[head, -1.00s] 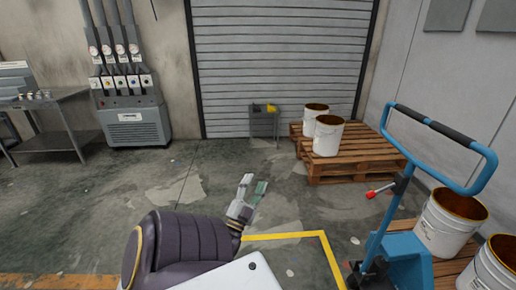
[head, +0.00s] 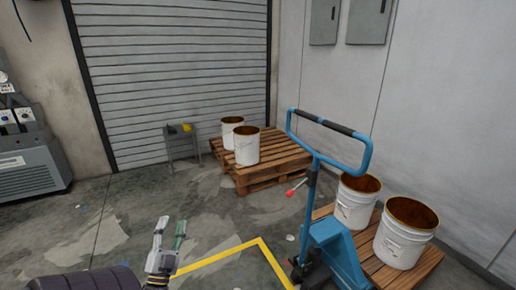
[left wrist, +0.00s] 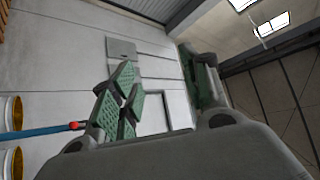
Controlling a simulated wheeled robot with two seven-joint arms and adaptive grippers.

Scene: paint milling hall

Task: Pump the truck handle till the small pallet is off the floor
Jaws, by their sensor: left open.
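The blue pallet truck (head: 330,243) stands at the right in the head view. Its loop handle (head: 367,155) with black grips is upright, and a red-tipped lever (head: 292,190) sticks out from its shaft. The small pallet (head: 422,268) at the truck carries white buckets; whether it touches the floor cannot be told. My left gripper (head: 168,240) is open and empty, low and left of the truck, apart from it. The left wrist view shows its green finger pads (left wrist: 165,92) and part of a blue bar with a red tip (left wrist: 74,126). My right gripper is not in view.
A larger wooden pallet (head: 262,180) with two white buckets stands behind the truck near the roller shutter (head: 175,80). A small grey stand (head: 183,146) is beside it. Yellow floor tape (head: 225,255) runs before the truck. Floor left of the truck is clear.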

